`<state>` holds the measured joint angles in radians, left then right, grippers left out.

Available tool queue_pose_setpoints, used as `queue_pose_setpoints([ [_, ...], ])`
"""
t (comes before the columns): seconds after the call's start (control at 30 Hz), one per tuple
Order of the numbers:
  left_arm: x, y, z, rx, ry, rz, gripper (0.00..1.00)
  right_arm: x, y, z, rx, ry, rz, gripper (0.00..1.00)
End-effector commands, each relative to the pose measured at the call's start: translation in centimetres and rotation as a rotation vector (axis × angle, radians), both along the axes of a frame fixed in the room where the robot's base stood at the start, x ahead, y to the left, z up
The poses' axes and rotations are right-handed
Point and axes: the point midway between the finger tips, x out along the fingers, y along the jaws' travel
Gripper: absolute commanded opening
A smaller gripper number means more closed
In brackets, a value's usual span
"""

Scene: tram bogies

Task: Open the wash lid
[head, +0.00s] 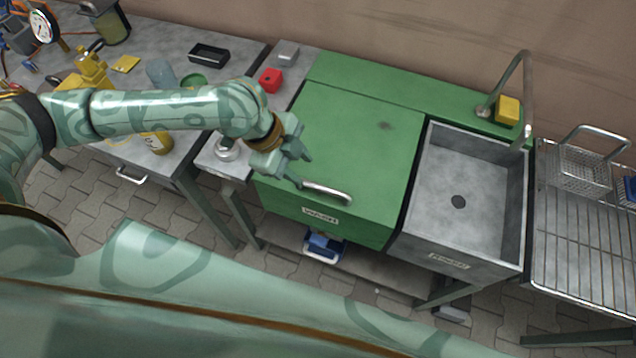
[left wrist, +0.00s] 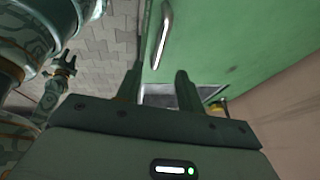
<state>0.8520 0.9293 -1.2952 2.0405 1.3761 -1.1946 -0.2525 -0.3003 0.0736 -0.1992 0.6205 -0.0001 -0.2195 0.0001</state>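The wash lid (head: 355,135) is a flat green panel left of the sink, lying shut. Its curved metal handle (head: 327,192) is near the front edge, above a small label plate. My left gripper (head: 302,169) is over the lid's left front part, close to the handle's left end, with its fingers apart. In the left wrist view, the left gripper (left wrist: 158,84) is open and empty, and the handle (left wrist: 161,35) shows beyond the fingertips, apart from them. My right gripper (left wrist: 66,66) appears small at the left of that view; its finger opening is unclear.
The grey sink (head: 465,190) with a tall tap is right of the lid. A yellow block (head: 507,109) sits by the tap. A wire rack (head: 585,240) with a basket is farther right. A red block (head: 270,80) and a cluttered workbench (head: 228,60) are left.

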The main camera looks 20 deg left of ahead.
Motion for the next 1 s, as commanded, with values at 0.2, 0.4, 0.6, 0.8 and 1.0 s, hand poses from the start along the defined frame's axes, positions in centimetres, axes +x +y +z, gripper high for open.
queue_pose_setpoints([
  [0.2, 0.8, -2.1, -5.2, -0.001, 0.004, 0.000, 0.38, -0.5, -0.2, -2.1, -0.002, 0.012, 0.002, 0.36],
  [0.4, 1.3, -3.2, -7.6, -0.001, 0.001, 0.000, 0.38, -0.7, -0.4, -2.9, -0.006, 0.017, 0.004, 0.36],
  [0.6, 1.4, -3.5, -8.1, -0.001, 0.000, 0.000, 0.38, -0.8, -0.6, -3.1, -0.008, 0.019, 0.005, 0.36],
  [0.8, 1.4, -3.5, -8.1, -0.001, 0.000, 0.000, 0.35, -0.7, -0.6, -3.0, -0.008, 0.019, 0.005, 0.36],
  [1.0, 1.4, -3.5, -8.0, -0.001, 0.000, 0.000, 0.00, -0.7, -0.6, -3.0, -0.008, 0.019, 0.005, 0.36],
])
